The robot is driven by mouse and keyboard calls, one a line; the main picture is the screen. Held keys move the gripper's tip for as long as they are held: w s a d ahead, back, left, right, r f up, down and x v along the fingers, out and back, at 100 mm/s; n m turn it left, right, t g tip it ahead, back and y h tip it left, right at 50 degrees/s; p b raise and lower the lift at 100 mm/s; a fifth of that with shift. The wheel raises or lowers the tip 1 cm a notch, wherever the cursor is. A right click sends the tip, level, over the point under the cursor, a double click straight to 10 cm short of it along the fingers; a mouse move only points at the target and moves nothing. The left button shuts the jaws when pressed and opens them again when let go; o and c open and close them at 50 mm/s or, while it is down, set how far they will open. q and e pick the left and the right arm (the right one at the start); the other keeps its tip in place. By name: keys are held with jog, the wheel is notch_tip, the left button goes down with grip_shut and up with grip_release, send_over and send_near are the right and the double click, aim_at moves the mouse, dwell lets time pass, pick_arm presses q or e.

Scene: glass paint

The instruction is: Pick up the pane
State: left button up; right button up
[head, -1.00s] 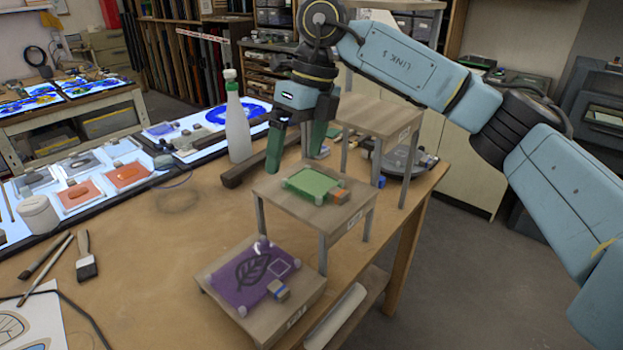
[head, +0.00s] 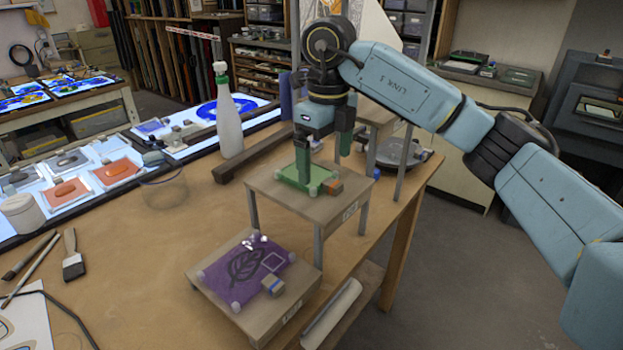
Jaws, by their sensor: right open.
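A green pane (head: 291,174) lies flat on the middle wooden stand (head: 275,197), with pale knobs at its corners. A small orange block (head: 333,187) is at its right corner. A purple pane (head: 228,272) with a dark leaf drawing lies on the lowest stand (head: 213,292), with a small tan and blue block (head: 273,286) at its corner. My right gripper (head: 324,168) points down at the green pane, jaws open. One green finger overlaps the pane in the picture; the other is farther back, right. I cannot tell whether the finger touches the pane. My left gripper is out of view.
A taller stand (head: 372,109) is behind my right gripper. A white bottle with a green collar (head: 228,122) and a dark bar (head: 250,156) stand to the left. A glass jar (head: 164,188) and brushes (head: 72,262) are on the table; its middle is clear.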

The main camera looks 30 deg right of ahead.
aim_at(326, 180)
notch_tip(326, 180, down, 4)
jog(key=shift+w+d+f, duration=0.1)
jog(key=shift+d, duration=0.05)
jog(key=c, duration=1.1)
notch_tip(326, 180, up, 13)
jog(key=p, duration=0.4)
jog(key=shift+p, duration=0.35)
